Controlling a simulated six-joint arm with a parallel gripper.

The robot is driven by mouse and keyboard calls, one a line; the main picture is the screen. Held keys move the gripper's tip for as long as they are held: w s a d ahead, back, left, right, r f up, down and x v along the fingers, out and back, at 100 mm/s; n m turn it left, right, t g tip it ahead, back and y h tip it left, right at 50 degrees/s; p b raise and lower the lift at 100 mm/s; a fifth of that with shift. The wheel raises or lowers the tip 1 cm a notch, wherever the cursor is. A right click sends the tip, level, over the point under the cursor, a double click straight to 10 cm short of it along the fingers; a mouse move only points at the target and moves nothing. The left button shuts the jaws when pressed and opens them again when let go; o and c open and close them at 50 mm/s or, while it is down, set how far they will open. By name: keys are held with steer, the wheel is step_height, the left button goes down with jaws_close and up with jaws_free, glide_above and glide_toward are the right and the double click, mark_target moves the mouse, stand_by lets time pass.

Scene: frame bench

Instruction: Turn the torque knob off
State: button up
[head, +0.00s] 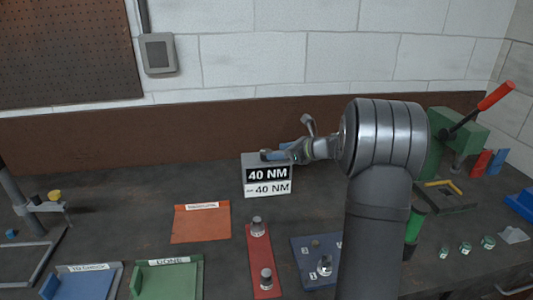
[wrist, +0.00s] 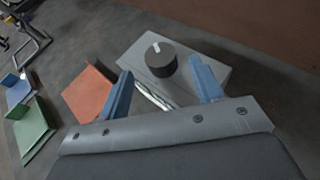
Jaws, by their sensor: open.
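The torque knob (wrist: 161,60) is a dark round dial with a white mark on its top, seen in the wrist view. It sits on top of a grey box (wrist: 215,75). In the head view the box front (head: 267,179) carries a black label and a white label, both reading "40 NM". My gripper (wrist: 161,86) is open, its two blue fingers apart on the near side of the knob. In the head view my gripper (head: 268,155) is over the top of the box, and the knob cannot be made out there. Whether a finger touches the knob I cannot tell.
An orange tray (head: 200,224) lies left of the box. A red plate (head: 262,262) and a blue plate (head: 310,255) with metal parts lie in front. Green (head: 168,277) and blue (head: 85,282) trays are at front left. A green press (head: 455,135) with a red lever stands right.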

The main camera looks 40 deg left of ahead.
mark_target(269, 151)
steer(key=x, duration=0.6)
steer(key=shift+f, duration=0.1)
steer(key=shift+c, duration=0.4)
steer(key=c, duration=0.9)
steer(key=shift+n+g, duration=0.3)
steer(key=shift+g, duration=0.1)
steer(key=n+g+h, duration=0.1)
steer(key=n+g, duration=0.3)
steer(key=g, duration=0.1)
steer(key=shift+w+n+h, duration=0.1)
steer(key=shift+n+h, duration=0.2)
steer(key=shift+h, duration=0.1)
steer(key=n+g+h, duration=0.3)
steer(key=n+g, duration=0.1)
steer(key=shift+n+h, duration=0.3)
steer(key=shift+n, duration=0.1)
steer(key=shift+n+g, duration=0.3)
steer(key=shift+g, duration=0.2)
